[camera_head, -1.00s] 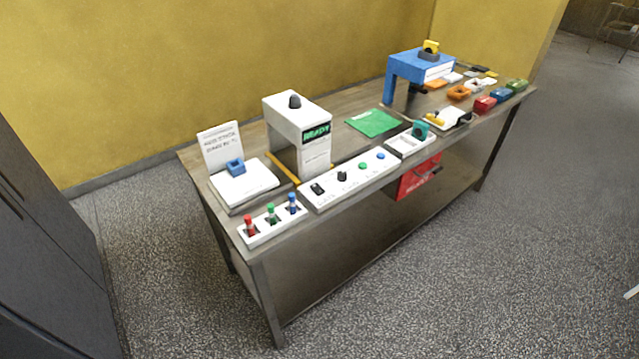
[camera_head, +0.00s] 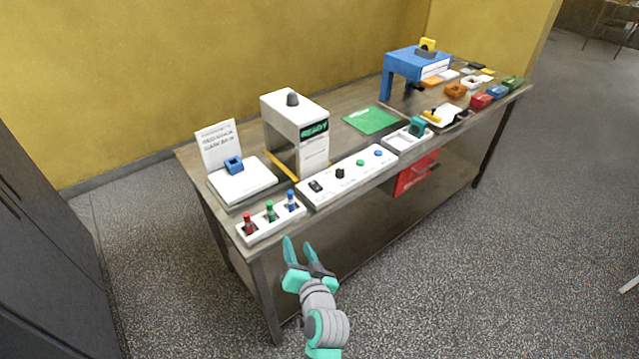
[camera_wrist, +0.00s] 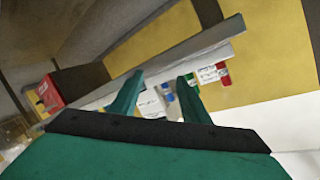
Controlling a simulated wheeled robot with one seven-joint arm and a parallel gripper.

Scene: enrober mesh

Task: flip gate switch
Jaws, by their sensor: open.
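A white control panel (camera_head: 330,187) lies along the front edge of the table. It carries a black rocker switch (camera_head: 315,186) at its left end, a black knob (camera_head: 340,173), a green button (camera_head: 360,163) and a blue button (camera_head: 378,153). The panel labels are too small to read. My gripper (camera_head: 297,247) is open and empty, in front of the table's front edge, below and left of the panel, touching nothing. In the wrist view the two teal fingers (camera_wrist: 155,95) stand apart with nothing between them held.
A rack with red, green and blue bottles (camera_head: 270,222) stands at the front left corner. A white machine with a green display (camera_head: 297,125) stands behind the panel. A blue frame (camera_head: 402,62) and coloured boxes are farther right. The floor in front is clear.

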